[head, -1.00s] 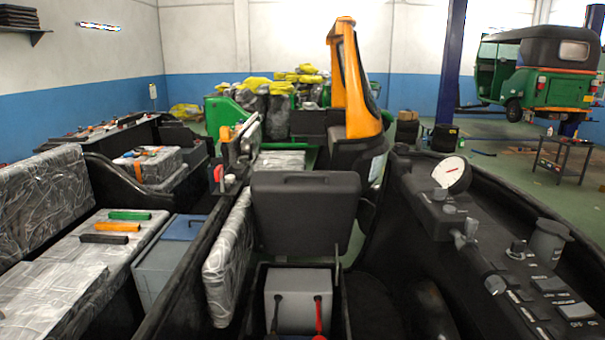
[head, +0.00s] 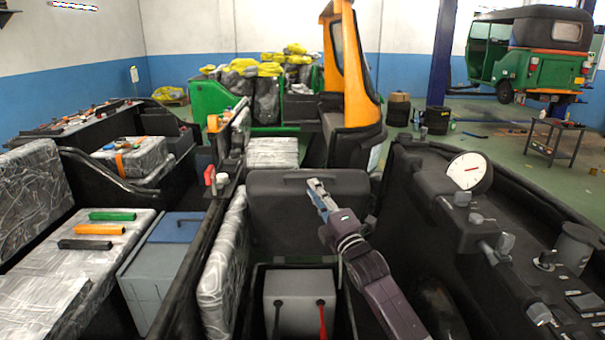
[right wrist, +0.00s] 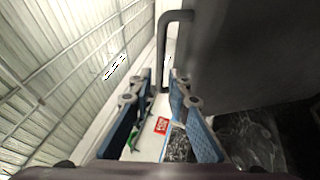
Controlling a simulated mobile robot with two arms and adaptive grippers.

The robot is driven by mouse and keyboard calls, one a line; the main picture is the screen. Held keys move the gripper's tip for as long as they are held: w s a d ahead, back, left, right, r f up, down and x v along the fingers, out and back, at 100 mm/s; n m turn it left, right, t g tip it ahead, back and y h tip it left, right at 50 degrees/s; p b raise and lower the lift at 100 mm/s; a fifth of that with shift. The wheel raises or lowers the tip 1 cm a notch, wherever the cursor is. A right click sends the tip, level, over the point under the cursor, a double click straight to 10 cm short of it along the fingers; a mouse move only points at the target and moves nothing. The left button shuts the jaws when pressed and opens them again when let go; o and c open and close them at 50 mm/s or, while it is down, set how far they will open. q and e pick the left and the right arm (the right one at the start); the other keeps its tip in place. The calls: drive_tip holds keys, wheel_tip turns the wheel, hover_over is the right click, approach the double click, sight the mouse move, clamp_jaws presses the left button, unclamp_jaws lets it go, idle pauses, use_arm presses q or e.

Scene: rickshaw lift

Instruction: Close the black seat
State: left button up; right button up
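The black seat (head: 275,213) stands tilted up, roughly upright, behind an open compartment in the head view. A grey box (head: 299,290) with a black and a red cable sits in that compartment. My right gripper (head: 319,186) is in front of the seat, near its top edge. In the right wrist view the seat (right wrist: 245,50) fills the upper right, and its handle (right wrist: 163,50) lies ahead of the fingertips. The fingers (right wrist: 160,85) are apart with nothing gripped between them. My left gripper is out of view.
A black console with a white dial (head: 466,171) runs along the right. A wrapped seat back (head: 222,255) stands close on the left, beside a blue-lidded grey box (head: 165,265). An orange-framed vehicle part (head: 357,75) stands behind the seat.

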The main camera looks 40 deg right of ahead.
sight(306, 177)
drive_tip(key=shift+r+p+x, duration=0.25)
drive_tip(key=shift+p+x, duration=0.05)
drive_tip(key=shift+x, duration=0.9)
drive_tip(key=x, duration=0.3)
drive_tip(key=shift+w+d+f, duration=0.1)
drive_tip(key=shift+w+f, duration=0.1)
drive_tip(key=shift+w+p, duration=0.25)
drive_tip(key=shift+p, duration=0.05)
drive_tip(key=shift+w+d, duration=0.1)
drive_tip(key=shift+w, duration=0.05)
drive_tip(key=c, duration=0.4)
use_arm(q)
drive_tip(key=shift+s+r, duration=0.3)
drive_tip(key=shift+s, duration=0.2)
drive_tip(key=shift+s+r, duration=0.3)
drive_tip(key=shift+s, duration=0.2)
use_arm(e)
clamp_jaws()
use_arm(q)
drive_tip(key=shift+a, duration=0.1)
